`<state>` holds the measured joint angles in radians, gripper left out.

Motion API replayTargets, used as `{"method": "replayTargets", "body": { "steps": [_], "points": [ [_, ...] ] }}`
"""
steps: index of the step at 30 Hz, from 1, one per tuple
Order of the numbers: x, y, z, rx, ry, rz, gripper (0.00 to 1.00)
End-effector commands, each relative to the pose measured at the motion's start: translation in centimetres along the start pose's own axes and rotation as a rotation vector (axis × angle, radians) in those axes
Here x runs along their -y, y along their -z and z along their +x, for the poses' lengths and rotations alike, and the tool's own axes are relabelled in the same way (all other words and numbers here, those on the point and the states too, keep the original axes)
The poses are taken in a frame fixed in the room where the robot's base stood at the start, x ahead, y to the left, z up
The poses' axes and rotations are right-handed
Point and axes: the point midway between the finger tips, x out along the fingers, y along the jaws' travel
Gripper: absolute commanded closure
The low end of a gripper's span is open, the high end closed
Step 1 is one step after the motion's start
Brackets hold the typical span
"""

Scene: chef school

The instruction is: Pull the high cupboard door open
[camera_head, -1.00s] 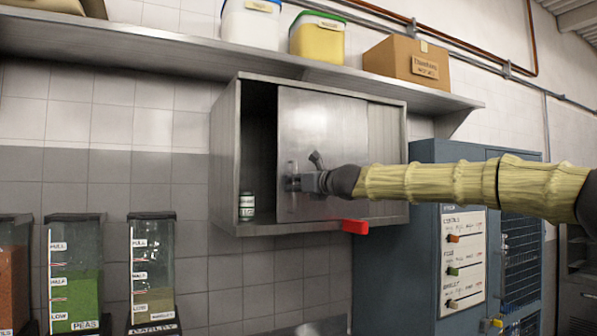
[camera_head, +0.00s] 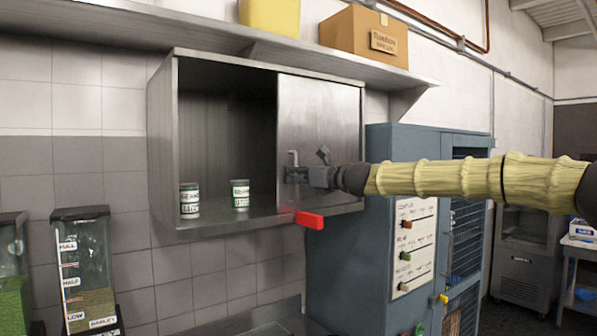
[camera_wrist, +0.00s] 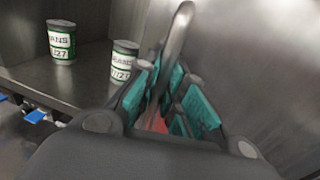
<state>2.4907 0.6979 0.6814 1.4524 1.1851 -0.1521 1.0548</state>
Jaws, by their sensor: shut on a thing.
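The high cupboard (camera_head: 163,140) is a steel wall box under a shelf. Its flat metal door (camera_head: 318,115) covers the right part, and the left part is open. My gripper (camera_head: 296,174) is shut on the upright bar handle (camera_head: 293,157) near the door's left edge. In the wrist view the handle (camera_wrist: 180,33) runs down between the teal finger pads of my gripper (camera_wrist: 170,92); its lower part is hidden. Two labelled cans stand inside the open part, a left can (camera_head: 189,200) and a right can (camera_head: 240,195).
A red tab (camera_head: 310,220) sticks out below the cupboard. A blue-grey cabinet (camera_head: 343,225) with sliders stands to the lower right. A cardboard box (camera_head: 352,35) and a yellow tub (camera_head: 270,14) sit on the shelf above. A barley dispenser (camera_head: 83,262) stands at the lower left.

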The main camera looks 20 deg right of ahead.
Motion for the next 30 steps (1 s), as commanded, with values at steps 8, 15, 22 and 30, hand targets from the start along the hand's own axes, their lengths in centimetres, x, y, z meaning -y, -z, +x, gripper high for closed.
{"method": "replayTargets", "body": {
  "steps": [8, 15, 22, 30],
  "points": [
    [0.2, -0.2, -0.2, 0.002, 0.002, 0.0, 1.0],
    [0.2, -0.1, -0.2, 0.002, 0.001, 0.0, 0.66],
    [0.1, -0.1, -0.1, 0.001, 0.0, 0.0, 0.66],
    [0.1, -0.1, -1.4, 0.002, 0.0, 0.002, 0.66]
  ]
}}
